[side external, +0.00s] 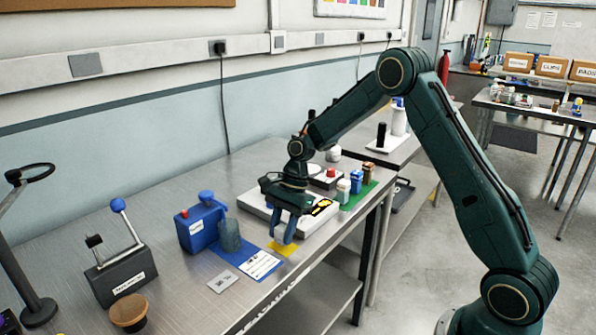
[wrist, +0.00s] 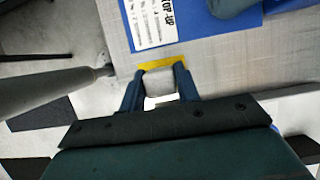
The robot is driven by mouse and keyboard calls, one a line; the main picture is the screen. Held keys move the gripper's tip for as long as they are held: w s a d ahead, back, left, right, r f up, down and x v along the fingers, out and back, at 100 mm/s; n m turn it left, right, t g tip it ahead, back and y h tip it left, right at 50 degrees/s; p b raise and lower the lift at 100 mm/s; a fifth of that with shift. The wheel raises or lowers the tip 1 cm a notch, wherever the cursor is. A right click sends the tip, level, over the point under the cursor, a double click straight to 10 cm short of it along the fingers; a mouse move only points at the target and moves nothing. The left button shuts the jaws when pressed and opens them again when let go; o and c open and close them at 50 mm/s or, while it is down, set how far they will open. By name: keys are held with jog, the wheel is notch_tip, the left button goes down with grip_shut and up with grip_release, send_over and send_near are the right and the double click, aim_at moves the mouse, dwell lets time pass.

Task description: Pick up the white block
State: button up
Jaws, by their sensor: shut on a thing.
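My gripper (side external: 282,236) points down over a small yellow patch (side external: 285,250) near the table's front edge. In the wrist view its two blue fingers (wrist: 160,86) are closed around a small whitish block (wrist: 160,82), beside the yellow strip (wrist: 150,65). In the side view the fingers hide the block almost wholly. I cannot tell whether the block rests on the table or is lifted. Another whitish block (side external: 343,189) stands on the green mat to the right, among blue and brown ones.
A blue mat with a white label card (side external: 259,265) lies just left of my gripper. A blue box (side external: 198,229) and a grey-green cylinder (side external: 229,236) stand behind it. A lever device (side external: 125,280) is farther left. A pale flat device (side external: 262,204) lies behind my gripper.

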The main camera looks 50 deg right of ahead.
aim_at(282, 227)
notch_tip(282, 227, up, 8)
jog(key=shift+r, duration=0.2)
dwell(0.6)
jog(key=shift+o, duration=0.7)
jog(key=w+d+m+t, duration=0.1)
jog(key=w+d+m, duration=0.1)
jog(key=d+m, duration=0.1)
jog(key=w+d+m+t, duration=0.1)
jog(key=w+d+m, duration=0.1)
jog(key=d, duration=0.4)
jog(key=w+d+r+m+t+h, duration=0.1)
jog(key=w+d+m, duration=0.1)
jog(key=d+m, duration=0.2)
jog(key=shift+w+d, duration=0.15)
jog(key=shift+w, duration=0.2)
jog(key=shift+c, duration=0.3)
jog(key=shift+f, duration=0.1)
